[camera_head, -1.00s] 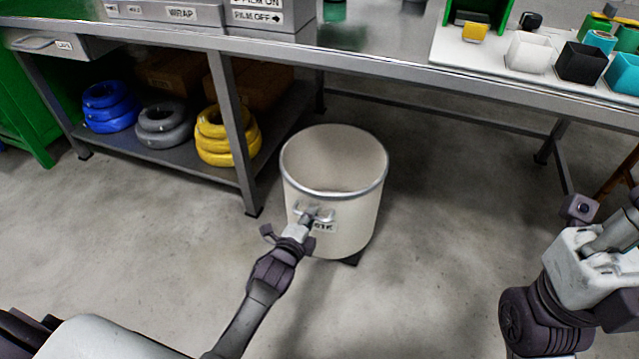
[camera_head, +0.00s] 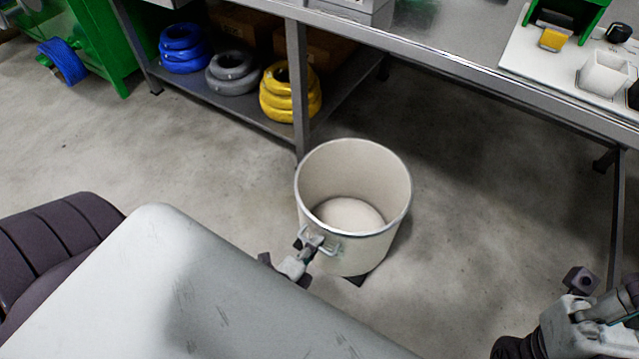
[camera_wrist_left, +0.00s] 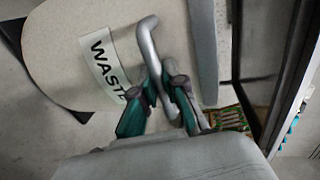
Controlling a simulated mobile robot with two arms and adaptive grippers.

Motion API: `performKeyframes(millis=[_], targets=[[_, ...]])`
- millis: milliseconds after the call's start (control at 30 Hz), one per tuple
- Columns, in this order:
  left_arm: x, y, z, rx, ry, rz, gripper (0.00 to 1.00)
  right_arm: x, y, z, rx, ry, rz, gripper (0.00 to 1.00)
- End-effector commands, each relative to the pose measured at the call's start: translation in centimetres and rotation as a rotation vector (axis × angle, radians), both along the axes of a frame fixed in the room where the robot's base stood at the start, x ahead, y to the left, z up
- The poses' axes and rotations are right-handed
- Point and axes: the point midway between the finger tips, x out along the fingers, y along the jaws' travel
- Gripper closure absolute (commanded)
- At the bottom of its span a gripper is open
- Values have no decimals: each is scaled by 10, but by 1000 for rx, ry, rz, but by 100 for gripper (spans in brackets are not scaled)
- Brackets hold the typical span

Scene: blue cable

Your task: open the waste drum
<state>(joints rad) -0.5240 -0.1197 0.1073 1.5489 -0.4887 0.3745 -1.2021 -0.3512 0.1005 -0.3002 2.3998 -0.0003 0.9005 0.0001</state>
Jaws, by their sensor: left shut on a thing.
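The waste drum (camera_head: 385,250) is a cream round bin with a grey metal rim, standing on the floor in the head view. Its top is open to view and its pale inside bottom shows. My left gripper (camera_head: 308,251) is at the near left side of the drum, just under the rim, shut on its handle. In the left wrist view the gripper (camera_wrist_left: 158,97) has its teal fingers on the bent grey handle (camera_wrist_left: 149,45), beside the label reading WASTE (camera_wrist_left: 104,65). My right gripper (camera_head: 580,280) is at the lower right, away from the drum; its fingers are unclear.
A metal bench (camera_head: 440,60) runs behind the drum, with a leg (camera_head: 300,90) close behind it. Blue, grey and yellow coils (camera_head: 290,95) lie on its lower shelf. A green cabinet (camera_head: 100,45) stands at the far left. Floor is clear left and right of the drum.

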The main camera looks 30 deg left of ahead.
Motion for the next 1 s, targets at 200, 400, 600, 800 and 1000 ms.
performKeyframes(millis=[200,400,600,800,1000], targets=[[-1,1,0,1,1,1,100,0,0,0,0,0,0,100],[0,1,0,1,1,1,71,0,0,0,0,0,0,100],[0,0,0,0,1,1,63,0,0,0,0,0,0,100],[-3,0,0,0,1,0,63,0,-1,1,2,-4,-2,100],[-32,1,5,0,4,1,63,0,0,1,1,-2,-1,100]])
